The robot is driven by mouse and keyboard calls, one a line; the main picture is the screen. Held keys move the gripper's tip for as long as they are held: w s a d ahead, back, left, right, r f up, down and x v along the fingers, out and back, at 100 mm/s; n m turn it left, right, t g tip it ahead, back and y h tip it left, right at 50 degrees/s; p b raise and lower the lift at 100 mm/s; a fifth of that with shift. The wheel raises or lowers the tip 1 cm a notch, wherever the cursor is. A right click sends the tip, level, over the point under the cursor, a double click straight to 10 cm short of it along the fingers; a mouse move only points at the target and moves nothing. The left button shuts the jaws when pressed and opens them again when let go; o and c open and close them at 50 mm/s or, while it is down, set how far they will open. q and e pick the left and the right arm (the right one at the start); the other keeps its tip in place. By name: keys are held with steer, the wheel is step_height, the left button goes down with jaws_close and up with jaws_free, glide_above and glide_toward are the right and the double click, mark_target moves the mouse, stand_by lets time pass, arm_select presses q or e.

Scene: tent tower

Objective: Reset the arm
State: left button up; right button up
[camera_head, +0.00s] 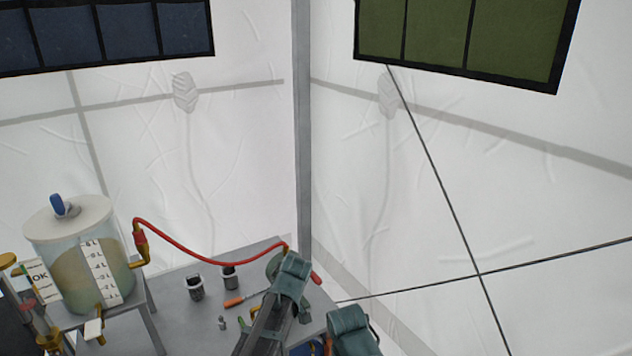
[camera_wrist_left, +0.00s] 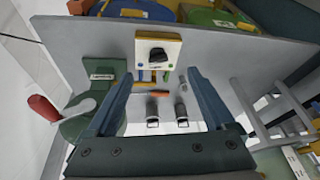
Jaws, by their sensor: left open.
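My left gripper (camera_wrist_left: 153,85) is open and empty in the left wrist view, its two blue fingers spread above the grey table. Between and below the fingers are two small dark canisters (camera_wrist_left: 152,110) and an orange-handled tool (camera_wrist_left: 158,94), which the fingers do not appear to touch. Dark and teal parts of my own arm structure cover the lower middle of the head view, but no fingertips are clear there. My right gripper is not in view.
The grey table (camera_head: 174,323) carries the canisters (camera_head: 195,288). A clear tank (camera_head: 62,268) stands at left, with a red hose (camera_head: 190,250) running right. A green device (camera_wrist_left: 75,120) with a red handle and a white box (camera_wrist_left: 158,50) with a black knob are also there.

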arm_select(q)
steer(key=s+d+m+g+h, duration=0.1)
steer(key=s+d+m, duration=0.3)
steer(key=s, duration=0.5)
steer(key=s+d+f+m+g+h, duration=0.1)
steer(key=s+d+m, duration=0.2)
steer(key=s+m, duration=0.6)
steer(key=shift+s+d, duration=0.35)
steer(key=shift+s, duration=0.1)
steer(key=shift+f, duration=0.1)
